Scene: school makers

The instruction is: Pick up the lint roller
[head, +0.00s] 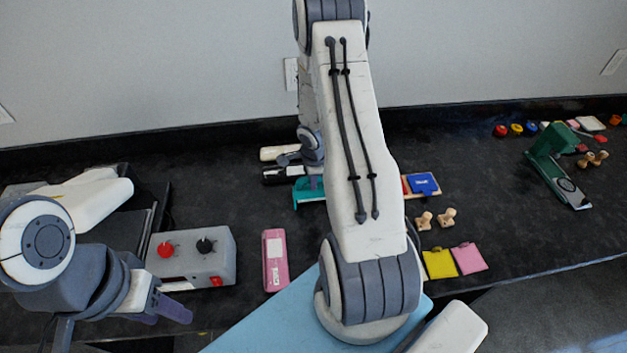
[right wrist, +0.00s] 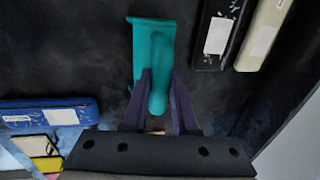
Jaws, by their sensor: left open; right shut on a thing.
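In the head view my right arm hides most of this gripper and part of the teal thing. I cannot tell whether it rests on the worktop or is lifted. My left gripper (head: 184,299) is open and empty at the lower left, in front of the grey box.
A black case (right wrist: 213,35) and a cream case (right wrist: 262,35) lie beside the teal thing. A blue case (right wrist: 30,112) lies to its left. A grey control box (head: 220,250) and a pink case (head: 275,260) stand at left.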

